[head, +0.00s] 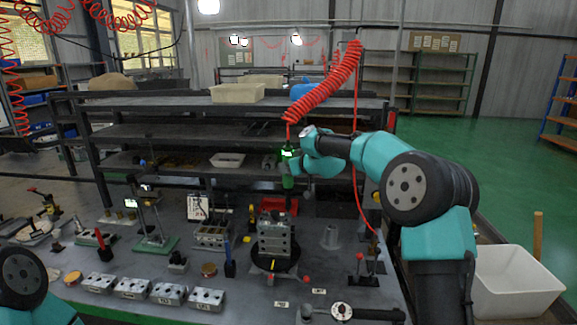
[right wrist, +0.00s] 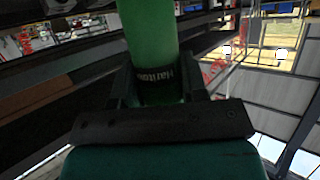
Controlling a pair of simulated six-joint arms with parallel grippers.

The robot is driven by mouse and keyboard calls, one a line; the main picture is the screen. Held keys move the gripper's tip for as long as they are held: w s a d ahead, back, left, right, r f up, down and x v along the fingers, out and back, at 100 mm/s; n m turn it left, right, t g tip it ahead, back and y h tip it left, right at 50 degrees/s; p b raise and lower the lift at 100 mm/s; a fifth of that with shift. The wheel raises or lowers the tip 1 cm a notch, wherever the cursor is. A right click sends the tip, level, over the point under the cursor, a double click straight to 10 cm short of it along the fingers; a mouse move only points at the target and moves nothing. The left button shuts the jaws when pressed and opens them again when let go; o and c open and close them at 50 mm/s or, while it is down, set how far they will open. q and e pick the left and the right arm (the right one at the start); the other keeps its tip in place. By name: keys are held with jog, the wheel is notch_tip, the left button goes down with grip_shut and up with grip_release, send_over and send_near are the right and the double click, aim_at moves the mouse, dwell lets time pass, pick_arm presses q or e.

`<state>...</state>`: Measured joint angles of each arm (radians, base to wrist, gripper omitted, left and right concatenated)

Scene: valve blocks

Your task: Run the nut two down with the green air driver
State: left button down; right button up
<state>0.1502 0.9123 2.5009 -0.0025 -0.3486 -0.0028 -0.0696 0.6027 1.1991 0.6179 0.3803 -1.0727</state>
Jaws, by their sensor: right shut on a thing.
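The green air driver (head: 287,168) hangs upright below a red coiled hose, above and behind the middle of the bench. My right gripper (head: 296,164) is shut around its body. In the right wrist view the green driver body (right wrist: 150,35) stands between the two dark fingers (right wrist: 160,92). A grey valve block (head: 275,243) sits on a round black base at the bench middle, below and in front of the driver, apart from it. Its nuts are too small to tell apart, so I cannot pick out nut two. My left gripper is out of view; only part of my left arm shows at bottom left.
Several metal blocks (head: 132,288) line the front left of the bench. A dial tool with a dark handle (head: 341,312) lies at the front edge. A red tray (head: 279,204) is behind the valve block. A white bin (head: 512,280) stands at right. The red hose (head: 325,90) rises above.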

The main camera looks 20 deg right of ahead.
aim_at(292, 149)
jog(key=shift+f, duration=1.4)
dwell(4.1)
jog(key=shift+r, duration=0.1)
jog(key=shift+r, duration=0.7)
jog(key=shift+r, duration=3.55)
